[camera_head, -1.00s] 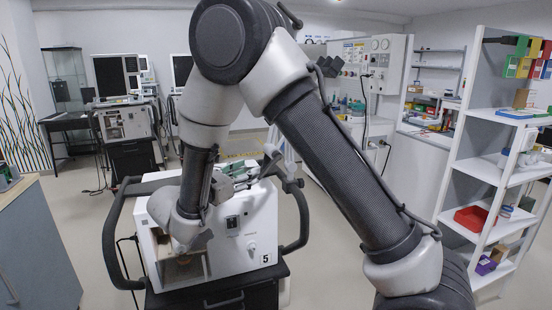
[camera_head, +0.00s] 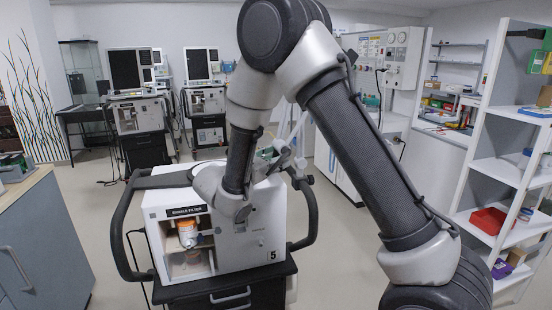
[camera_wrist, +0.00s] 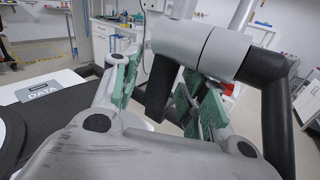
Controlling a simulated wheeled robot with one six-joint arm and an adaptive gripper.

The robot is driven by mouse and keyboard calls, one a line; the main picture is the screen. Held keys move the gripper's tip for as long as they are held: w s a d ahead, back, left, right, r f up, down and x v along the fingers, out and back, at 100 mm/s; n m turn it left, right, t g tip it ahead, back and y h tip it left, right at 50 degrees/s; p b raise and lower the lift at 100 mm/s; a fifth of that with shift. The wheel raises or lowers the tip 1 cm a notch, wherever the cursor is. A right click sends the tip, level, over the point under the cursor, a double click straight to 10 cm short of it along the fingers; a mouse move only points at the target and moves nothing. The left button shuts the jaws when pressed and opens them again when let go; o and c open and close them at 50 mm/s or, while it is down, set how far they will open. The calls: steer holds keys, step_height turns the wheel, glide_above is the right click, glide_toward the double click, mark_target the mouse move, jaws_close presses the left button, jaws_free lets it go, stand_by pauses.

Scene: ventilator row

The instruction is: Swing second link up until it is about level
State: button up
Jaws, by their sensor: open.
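The white ventilator (camera_head: 262,228) marked 5 stands on a dark cart in front of me. Its jointed support arm (camera_head: 283,150) is at the back right of its top, partly hidden by my arm. In the wrist view, a white cylindrical joint (camera_wrist: 198,45) of that arm is close up, with a short dark section (camera_wrist: 160,88) hanging down from it and thin light rods rising above. My gripper (camera_wrist: 160,97) is open, its green-padded fingers on either side of the dark section. I cannot tell whether a pad touches it. In the head view my gripper is mostly hidden.
A dark bent tube (camera_wrist: 277,115) stands at the right in the wrist view. The ventilator has dark side handles (camera_head: 308,215) and an open compartment with an orange-and-white jar (camera_head: 188,233). White shelves (camera_head: 497,170) stand right and a grey cabinet (camera_head: 45,245) left. Floor shows between them.

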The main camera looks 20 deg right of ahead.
jaws_close()
steer(key=shift+a, duration=0.15)
